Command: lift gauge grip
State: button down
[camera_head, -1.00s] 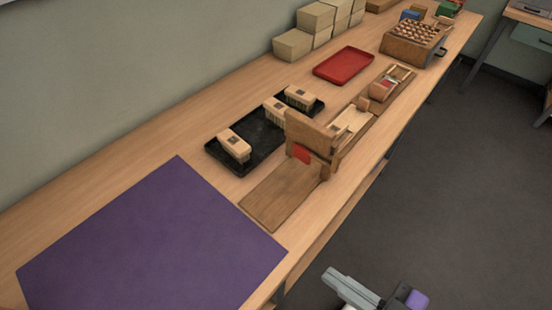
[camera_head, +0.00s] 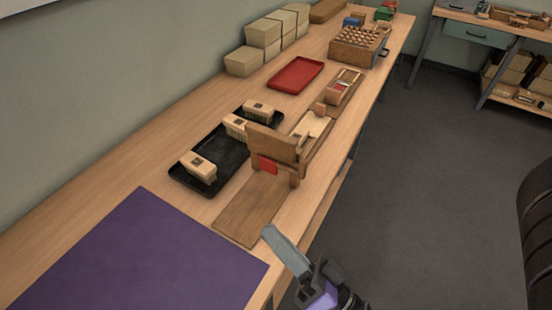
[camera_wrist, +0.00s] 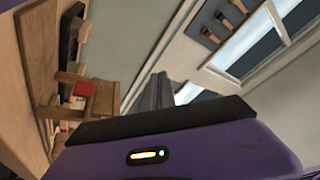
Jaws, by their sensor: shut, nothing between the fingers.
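A wooden jig (camera_head: 252,208) lies along the bench's front edge. It has a flat base, an upright wooden board (camera_head: 275,145) and a red patch (camera_head: 267,165) low on that board. Which part is the gauge grip I cannot tell. In the wrist view the jig's wooden parts (camera_wrist: 45,112) show at the left, tilted, with the red patch (camera_wrist: 83,88). My gripper (camera_head: 272,234) is shut and empty, at the bench's front edge, its tip just right of the jig's base in the picture. The fingers also show in the wrist view (camera_wrist: 160,88); they appear apart from the jig.
A black tray (camera_head: 182,180) holding three brush blocks (camera_head: 199,167) lies behind the jig. A purple mat (camera_head: 135,255) covers the near left. Further along are a red tray (camera_head: 296,75), another wooden fixture (camera_head: 345,85), pale boxes (camera_head: 262,38) and a peg-filled wooden box (camera_head: 358,48).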

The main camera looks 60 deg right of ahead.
jog(key=w+d+r+m+h, duration=0.1)
jog(key=w+d+m+h, duration=0.25)
jog(key=m+h, duration=0.45)
jog(key=m+g+h+b, duration=0.2)
jog(key=m+g+h, duration=0.7)
jog(key=m+g, duration=1.85)
send_near(273, 146)
jog(key=s+a+m+t, duration=0.3)
jog(key=s+m+t, duration=0.2)
jog(key=m+t, duration=0.15)
jog(key=shift+s+r, duration=0.1)
jog(key=shift+s, duration=0.05)
jog(key=shift+d, duration=0.1)
jog(key=p+x, duration=0.3)
jog(key=x, duration=0.6)
jog(key=shift+d, duration=0.4)
jog(key=shift+r, duration=0.15)
